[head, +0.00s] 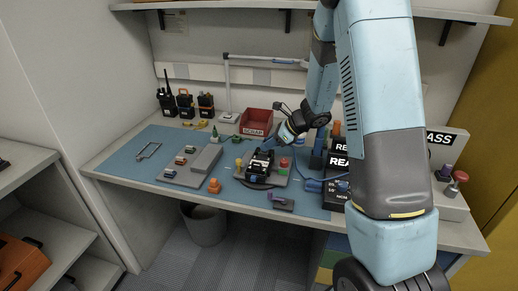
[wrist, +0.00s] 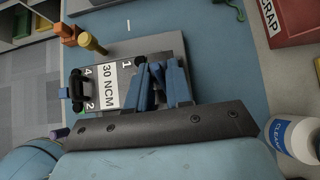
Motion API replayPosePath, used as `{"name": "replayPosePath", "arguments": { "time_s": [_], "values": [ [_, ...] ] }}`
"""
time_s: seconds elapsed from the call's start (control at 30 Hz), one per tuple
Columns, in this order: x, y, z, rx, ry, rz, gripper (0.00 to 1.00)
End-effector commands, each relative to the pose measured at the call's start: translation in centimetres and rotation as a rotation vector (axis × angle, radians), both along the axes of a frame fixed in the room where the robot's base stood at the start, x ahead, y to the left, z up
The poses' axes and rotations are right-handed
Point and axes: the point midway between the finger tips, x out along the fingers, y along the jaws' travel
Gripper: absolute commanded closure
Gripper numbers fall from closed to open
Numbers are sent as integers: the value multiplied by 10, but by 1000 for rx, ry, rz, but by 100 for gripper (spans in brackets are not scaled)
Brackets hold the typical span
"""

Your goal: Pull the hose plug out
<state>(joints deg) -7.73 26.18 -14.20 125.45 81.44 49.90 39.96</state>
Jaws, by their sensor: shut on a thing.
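My gripper (wrist: 160,72) reaches in over the end of the block by the number 1. Its blue fingers are closed on a small blue piece (wrist: 157,73), which looks like the hose plug. The fingers hide most of it, and I cannot tell whether it is still seated. In the head view my gripper (head: 272,147) is just above the block.
A red SCRAP bin (head: 256,123) stands behind the block. A yellow knob (wrist: 93,42) and an orange piece (wrist: 66,33) are beside it. A white bottle marked CLEAN (wrist: 297,137) is close to my wrist. The mat's left part (head: 130,160) has free room.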

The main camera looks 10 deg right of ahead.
Motion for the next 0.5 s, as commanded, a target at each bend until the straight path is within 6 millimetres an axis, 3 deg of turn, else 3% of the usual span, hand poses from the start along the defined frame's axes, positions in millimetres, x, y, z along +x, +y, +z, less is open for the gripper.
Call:
{"name": "replayPosePath", "arguments": {
  "time_s": [0.5],
  "values": [
    [-1,1,6,1,1,3,100]
  ]
}}
